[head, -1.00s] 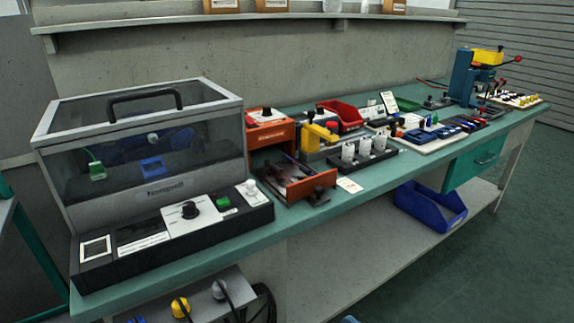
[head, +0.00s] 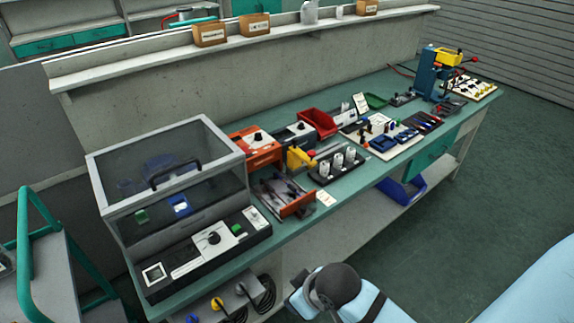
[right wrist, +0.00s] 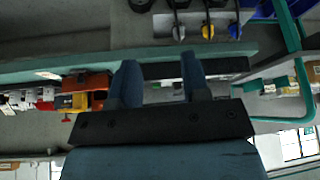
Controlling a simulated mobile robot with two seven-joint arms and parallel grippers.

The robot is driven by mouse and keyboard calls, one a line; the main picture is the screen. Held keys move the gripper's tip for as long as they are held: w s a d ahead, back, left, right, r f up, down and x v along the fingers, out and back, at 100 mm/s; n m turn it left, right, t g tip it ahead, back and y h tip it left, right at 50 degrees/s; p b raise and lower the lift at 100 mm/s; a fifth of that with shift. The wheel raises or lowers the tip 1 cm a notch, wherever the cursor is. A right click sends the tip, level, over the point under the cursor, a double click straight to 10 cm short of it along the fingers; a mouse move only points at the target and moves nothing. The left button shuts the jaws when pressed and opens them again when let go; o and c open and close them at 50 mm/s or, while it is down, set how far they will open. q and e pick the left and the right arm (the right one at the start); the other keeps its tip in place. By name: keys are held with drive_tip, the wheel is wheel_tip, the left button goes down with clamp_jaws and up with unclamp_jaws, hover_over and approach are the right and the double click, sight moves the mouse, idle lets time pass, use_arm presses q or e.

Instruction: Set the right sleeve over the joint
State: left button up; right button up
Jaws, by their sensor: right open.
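I cannot pick out the sleeve or the joint for certain at this size. The bench (head: 300,209) carries an orange unit (head: 256,148) with an open orange tray (head: 297,206) in front of it; dark parts lie in the tray, too small to name. My right gripper (right wrist: 157,62) shows in the right wrist view, fingers apart with nothing between them. The bench front edge and hanging plugs lie beyond the fingers. In the head view only a link of my arm shows at the bottom, clear of the tray. My left gripper is not in view.
A clear-lidded test box (head: 175,200) stands at the bench's left end. Right of the tray are a black rack (head: 322,178) with white cylinders, a red bin (head: 318,123) and a teal press (head: 428,75). A blue bin (head: 402,190) sits on the lower shelf.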

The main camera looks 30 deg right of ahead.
drive_tip(key=w+r+g+p, duration=0.2)
drive_tip(key=w, duration=0.1)
drive_tip(key=m+g+h, duration=0.2)
drive_tip(key=g+h, duration=0.1)
drive_tip(key=h, duration=0.2)
approach(293, 189)
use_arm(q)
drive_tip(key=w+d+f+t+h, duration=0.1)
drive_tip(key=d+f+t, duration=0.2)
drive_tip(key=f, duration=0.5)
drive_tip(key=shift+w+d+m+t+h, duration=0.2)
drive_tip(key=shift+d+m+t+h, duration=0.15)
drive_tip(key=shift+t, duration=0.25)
use_arm(e)
drive_tip(key=x, duration=0.8)
drive_tip(key=shift+d+f, duration=0.25)
drive_tip(key=shift+f, duration=0.1)
clamp_jaws()
